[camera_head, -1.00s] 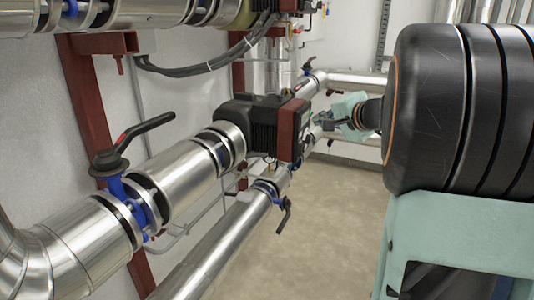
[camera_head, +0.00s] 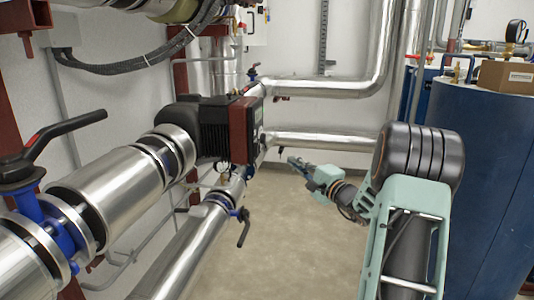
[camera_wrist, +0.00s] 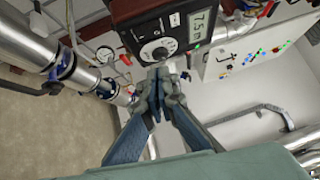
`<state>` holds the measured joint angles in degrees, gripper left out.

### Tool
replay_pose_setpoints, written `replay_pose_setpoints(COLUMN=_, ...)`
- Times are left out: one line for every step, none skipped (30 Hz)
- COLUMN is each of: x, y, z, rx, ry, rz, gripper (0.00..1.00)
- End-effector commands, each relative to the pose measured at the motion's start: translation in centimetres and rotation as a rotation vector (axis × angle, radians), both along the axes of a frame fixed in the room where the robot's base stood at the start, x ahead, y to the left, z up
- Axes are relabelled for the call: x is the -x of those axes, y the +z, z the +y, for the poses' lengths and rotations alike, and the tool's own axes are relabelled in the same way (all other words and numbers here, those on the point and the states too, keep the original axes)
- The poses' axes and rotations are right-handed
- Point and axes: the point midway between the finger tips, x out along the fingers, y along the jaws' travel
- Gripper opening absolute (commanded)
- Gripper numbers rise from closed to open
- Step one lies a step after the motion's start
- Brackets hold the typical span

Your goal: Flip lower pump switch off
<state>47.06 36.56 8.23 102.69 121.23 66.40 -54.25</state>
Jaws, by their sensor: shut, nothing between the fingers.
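The lower pump (camera_head: 212,128), black with a red front housing, sits on the silver pipe left of centre in the head view. Its control face is turned mostly away there. In the wrist view a dark pump panel (camera_wrist: 140,28) shows a lit display (camera_wrist: 201,22) and a round dial (camera_wrist: 158,51). I cannot tell which part is the switch. My gripper (camera_head: 293,161) is shut and empty, to the right of the pump and apart from it. In the wrist view my gripper's fingertips (camera_wrist: 160,76) appear just below the dial and hide part of the panel's lower edge.
A lever valve (camera_head: 45,150) with a black handle stands at the left. A small valve (camera_head: 243,225) hangs from the lower pipe. Silver pipes (camera_head: 320,139) run behind my gripper. A blue tank (camera_head: 480,170) stands at the right. The floor (camera_head: 285,235) between is clear.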

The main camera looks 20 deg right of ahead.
Motion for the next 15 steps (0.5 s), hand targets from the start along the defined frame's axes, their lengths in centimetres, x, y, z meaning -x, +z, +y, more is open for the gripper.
replay_pose_setpoints(x=0.03, y=-0.07, z=-0.23, rx=-0.006, ry=-0.004, rz=-0.008, gripper=0.00)
replay_pose_setpoints(x=0.04, y=-0.06, z=-0.26, rx=-0.007, ry=-0.004, rz=-0.009, gripper=0.00)
replay_pose_setpoints(x=0.04, y=-0.04, z=-0.28, rx=-0.008, ry=-0.006, rz=-0.011, gripper=0.00)
replay_pose_setpoints(x=0.05, y=-0.02, z=-0.28, rx=-0.009, ry=-0.006, rz=-0.012, gripper=0.00)
replay_pose_setpoints(x=0.04, y=-0.01, z=-0.27, rx=-0.009, ry=-0.006, rz=-0.012, gripper=0.00)
replay_pose_setpoints(x=0.04, y=0.00, z=-0.26, rx=-0.008, ry=-0.005, rz=-0.011, gripper=0.00)
replay_pose_setpoints(x=0.04, y=-0.01, z=-0.26, rx=-0.008, ry=-0.005, rz=-0.011, gripper=0.00)
replay_pose_setpoints(x=0.04, y=-0.02, z=-0.25, rx=-0.007, ry=-0.005, rz=-0.010, gripper=0.00)
replay_pose_setpoints(x=0.04, y=-0.02, z=-0.25, rx=-0.007, ry=-0.005, rz=-0.010, gripper=0.00)
replay_pose_setpoints(x=0.04, y=-0.03, z=-0.25, rx=-0.007, ry=-0.005, rz=-0.010, gripper=0.00)
replay_pose_setpoints(x=0.02, y=-0.02, z=-0.25, rx=-0.007, ry=-0.005, rz=-0.010, gripper=0.00)
replay_pose_setpoints(x=-0.05, y=-0.04, z=-0.22, rx=-0.007, ry=-0.004, rz=-0.009, gripper=0.00)
replay_pose_setpoints(x=-0.14, y=-0.04, z=-0.20, rx=-0.007, ry=-0.004, rz=-0.009, gripper=0.00)
replay_pose_setpoints(x=-0.29, y=-0.06, z=-0.16, rx=-0.007, ry=-0.004, rz=-0.009, gripper=0.00)
replay_pose_setpoints(x=-0.58, y=-0.06, z=-0.09, rx=-0.007, ry=-0.003, rz=-0.009, gripper=0.00)
